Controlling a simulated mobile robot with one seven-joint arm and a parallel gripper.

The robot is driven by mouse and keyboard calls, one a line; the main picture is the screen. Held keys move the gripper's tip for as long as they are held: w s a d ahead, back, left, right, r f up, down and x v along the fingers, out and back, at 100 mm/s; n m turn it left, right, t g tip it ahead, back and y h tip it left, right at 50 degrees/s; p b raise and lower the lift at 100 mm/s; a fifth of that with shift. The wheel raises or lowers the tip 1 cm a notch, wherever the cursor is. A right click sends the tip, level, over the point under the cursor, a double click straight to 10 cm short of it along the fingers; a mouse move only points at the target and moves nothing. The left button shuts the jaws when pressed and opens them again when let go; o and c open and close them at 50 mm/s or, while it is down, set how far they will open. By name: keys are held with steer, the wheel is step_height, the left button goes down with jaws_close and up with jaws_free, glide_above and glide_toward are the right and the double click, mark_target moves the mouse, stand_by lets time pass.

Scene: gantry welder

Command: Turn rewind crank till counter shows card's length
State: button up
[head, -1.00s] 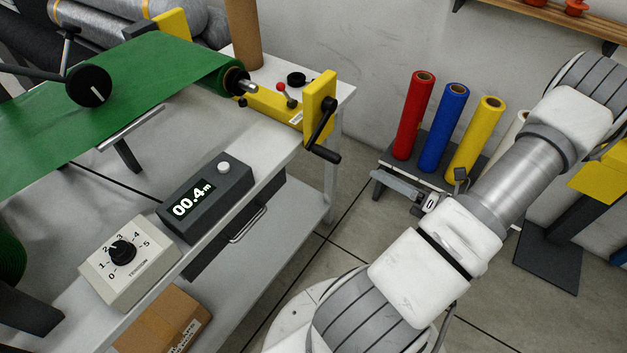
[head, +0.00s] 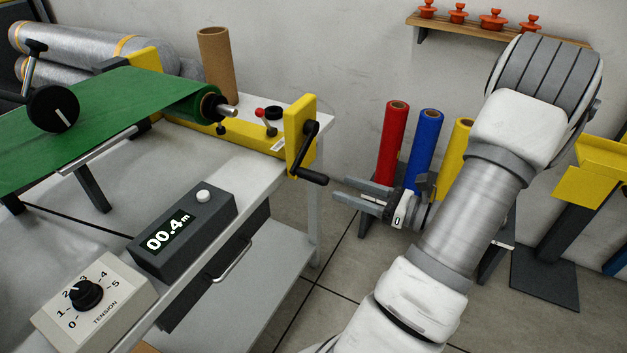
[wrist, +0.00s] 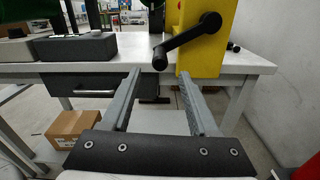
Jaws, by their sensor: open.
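The black rewind crank (head: 309,152) is mounted on the yellow end bracket (head: 298,122) of the winder, its handle low and to the right in the head view. In the wrist view the crank (wrist: 188,40) shows ahead, its knob (wrist: 160,58) at the lower left of its arm. The counter (head: 183,231) reads 00.4 m. A green sheet (head: 95,118) runs to a roll beside the bracket. My gripper (head: 338,188) is open and empty, a short gap from the crank handle; its fingers (wrist: 168,82) point toward the crank. I cannot make out a card with a length.
A tension dial box (head: 120,292) stands left of the counter. Red (head: 392,145), blue (head: 426,140) and yellow (head: 458,140) rolls stand behind my gripper. The table edge and drawer (wrist: 90,84) lie before it. A cardboard box (wrist: 78,126) sits on the lower shelf.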

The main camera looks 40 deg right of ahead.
mark_target(296, 171)
steer(key=b+x, duration=0.1)
steer(key=x, duration=0.8)
steer(key=shift+b, duration=0.3)
jaws_close()
stand_by(0.9)
